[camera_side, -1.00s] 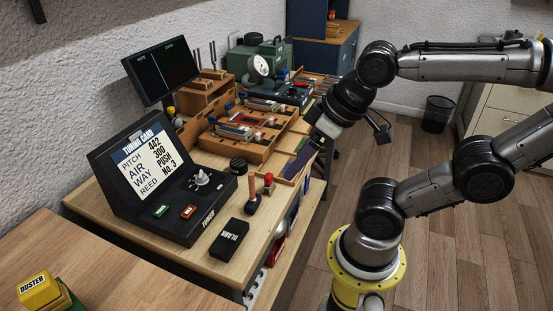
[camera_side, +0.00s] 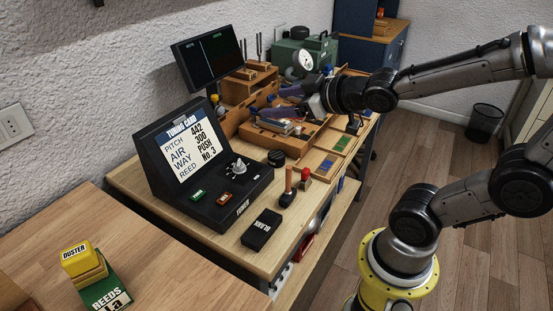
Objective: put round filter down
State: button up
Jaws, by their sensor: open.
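My gripper (camera_side: 289,102) is at the middle right of the side view, reaching left over the wooden trays at the back of the bench. Its purple-blue fingers are apart. I cannot make out anything held between them; the fingers and wrist hide part of the trays behind. No thing is clearly readable as the round filter. A small black round puck (camera_side: 277,157) sits on the bench beside the black tuning console, apart from my gripper and nearer the camera.
The black console (camera_side: 210,190) has a knob and a tuning card. A wooden tray (camera_side: 270,139) holds metal pieces. A black box (camera_side: 262,229) and two upright hand tools (camera_side: 288,190) stand in front. A monitor (camera_side: 207,62) stands at the back left. Bare bench lies around the box.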

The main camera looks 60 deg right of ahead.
notch_tip(320, 180, down, 4)
jog(key=w+d, duration=0.2)
jog(key=m, duration=0.4)
send_near(277, 155)
jog(key=w, duration=0.3)
jog(key=shift+w+f+g+h, duration=0.2)
jog(key=shift+w+g+h, duration=0.15)
jog(key=shift+g+h, duration=0.05)
jog(key=shift+f+x, duration=0.15)
jog(key=shift+x, duration=1.2)
jog(key=shift+f+x, duration=0.15)
jog(key=shift+x, duration=1.15)
jog(key=shift+s+d, duration=0.1)
jog(key=shift+s, duration=0.05)
jog(key=c, duration=1.1)
jog(key=shift+r, duration=0.55)
jog(key=shift+c, duration=0.2)
notch_tip(277, 155, up, 2)
jog(key=shift+r, duration=0.1)
jog(key=s+a+r, duration=0.2)
jog(key=s+r, duration=0.3)
jog(key=s, duration=0.1)
jog(key=s+a+r, duration=0.3)
jog(key=s+r, duration=0.1)
jog(key=s, duration=0.3)
jog(key=shift+a+r, duration=0.35)
jog(key=shift+r, duration=0.05)
